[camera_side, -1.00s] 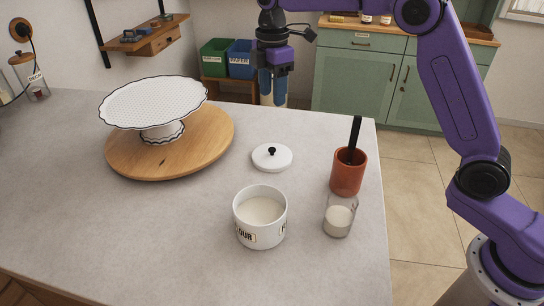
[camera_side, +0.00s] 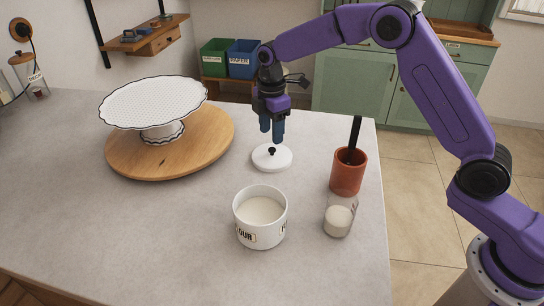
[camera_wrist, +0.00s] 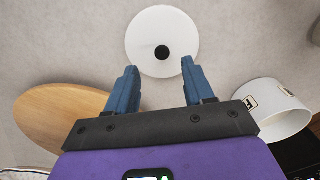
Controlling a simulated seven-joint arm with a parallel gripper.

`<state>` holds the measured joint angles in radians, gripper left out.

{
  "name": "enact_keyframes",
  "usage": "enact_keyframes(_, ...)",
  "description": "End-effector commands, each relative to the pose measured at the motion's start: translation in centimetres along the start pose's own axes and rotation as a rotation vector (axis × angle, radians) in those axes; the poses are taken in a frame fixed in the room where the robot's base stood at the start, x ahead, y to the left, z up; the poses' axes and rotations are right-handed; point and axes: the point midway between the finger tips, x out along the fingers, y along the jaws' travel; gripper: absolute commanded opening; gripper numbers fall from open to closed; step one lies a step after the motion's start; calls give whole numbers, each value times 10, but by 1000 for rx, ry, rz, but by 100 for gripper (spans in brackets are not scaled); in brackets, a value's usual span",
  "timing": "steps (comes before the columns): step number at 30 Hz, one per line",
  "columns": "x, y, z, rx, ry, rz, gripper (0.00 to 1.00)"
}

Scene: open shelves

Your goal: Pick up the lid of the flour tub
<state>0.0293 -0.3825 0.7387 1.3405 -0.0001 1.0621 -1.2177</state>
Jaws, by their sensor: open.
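The lid (camera_side: 263,160) is a white disc with a small black knob (camera_side: 272,151), lying flat on the grey counter behind the flour tub. The white flour tub (camera_side: 260,233) stands open with pale flour inside. My gripper (camera_side: 272,136) is open and empty, pointing down just above the lid. In the wrist view, the lid (camera_wrist: 150,30) lies ahead of my two blue fingers, and its knob (camera_wrist: 162,52) shows between and beyond the fingertips (camera_wrist: 159,66).
A white cake stand (camera_side: 150,101) sits on a round wooden board (camera_side: 215,135) to the left. A terracotta pot (camera_side: 347,177) with a black-handled tool and a glass (camera_side: 339,217) with white contents stand to the right. The counter (camera_side: 130,225) is clear at front left.

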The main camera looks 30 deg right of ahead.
Motion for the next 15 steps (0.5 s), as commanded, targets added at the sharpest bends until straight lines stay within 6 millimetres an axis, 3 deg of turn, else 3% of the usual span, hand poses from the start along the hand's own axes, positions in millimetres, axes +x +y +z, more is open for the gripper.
enact_keyframes(15,52,-4,0,-1,-1,-2,52)
